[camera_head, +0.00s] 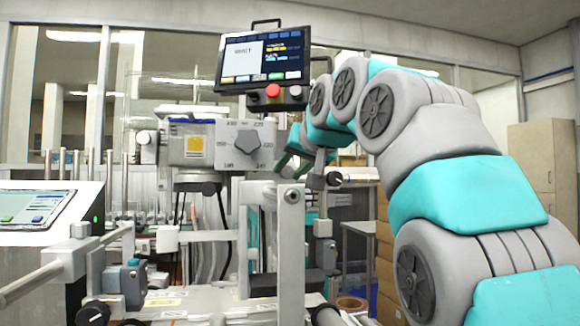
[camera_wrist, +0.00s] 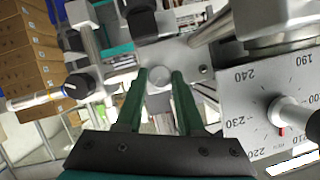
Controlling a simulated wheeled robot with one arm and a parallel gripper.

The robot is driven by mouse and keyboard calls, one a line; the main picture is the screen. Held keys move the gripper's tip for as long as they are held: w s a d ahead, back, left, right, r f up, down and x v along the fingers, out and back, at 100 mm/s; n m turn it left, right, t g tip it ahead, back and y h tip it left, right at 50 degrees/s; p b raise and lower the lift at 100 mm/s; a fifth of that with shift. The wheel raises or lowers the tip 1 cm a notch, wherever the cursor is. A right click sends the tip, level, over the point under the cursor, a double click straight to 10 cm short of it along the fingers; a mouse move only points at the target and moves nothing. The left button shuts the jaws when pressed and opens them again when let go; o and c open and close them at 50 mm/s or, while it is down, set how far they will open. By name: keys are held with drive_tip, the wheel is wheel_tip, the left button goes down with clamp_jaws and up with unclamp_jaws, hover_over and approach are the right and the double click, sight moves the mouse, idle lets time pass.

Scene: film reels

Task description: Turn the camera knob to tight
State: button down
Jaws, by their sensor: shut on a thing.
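My gripper (camera_wrist: 160,76) shows in the wrist view with its two green fingers closed about a small round grey knob (camera_wrist: 160,72) on a metal plate. Whether the fingertips press on its sides is hard to see. In the head view my gripper (camera_head: 288,160) is partly hidden, just right of the grey camera box (camera_head: 192,143). That box carries a numbered dial (camera_head: 248,145) with a grey knob at its centre. The dial (camera_wrist: 250,100) is at the right of the wrist view, apart from my fingers. No "tight" marking can be read.
A black knob with a white mark (camera_head: 333,179) sits right of my gripper. A metal post (camera_head: 292,245) stands below it. A screen with a red button (camera_head: 265,60) hangs above. Cardboard boxes (camera_head: 388,265) are stacked behind my arm. Rods and brackets crowd the bench.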

drive_tip(key=m+y+p, duration=0.1)
drive_tip(key=m, duration=0.1)
drive_tip(key=shift+f+m+y, duration=0.1)
drive_tip(key=shift+m+y, duration=0.2)
drive_tip(key=shift+y, duration=0.1)
drive_tip(key=shift+d+m+y+p, duration=0.1)
drive_tip(key=shift+m+y+p, duration=0.45)
drive_tip(key=shift+m, duration=0.45)
drive_tip(key=m, duration=0.1)
drive_tip(key=m+y+p, duration=0.1)
drive_tip(key=m, duration=0.1)
drive_tip(key=m+t+y, duration=0.1)
drive_tip(key=m, duration=0.1)
drive_tip(key=shift+f+y+p, duration=0.25)
drive_tip(key=shift+f+p, duration=0.05)
drive_tip(key=shift+w+d, duration=0.1)
drive_tip(key=shift+m, duration=0.4)
drive_tip(key=c, duration=0.5)
unclamp_jaws()
drive_tip(key=shift+d, duration=0.1)
drive_tip(key=shift+b+v, duration=0.35)
drive_tip(key=shift+v, duration=3.55)
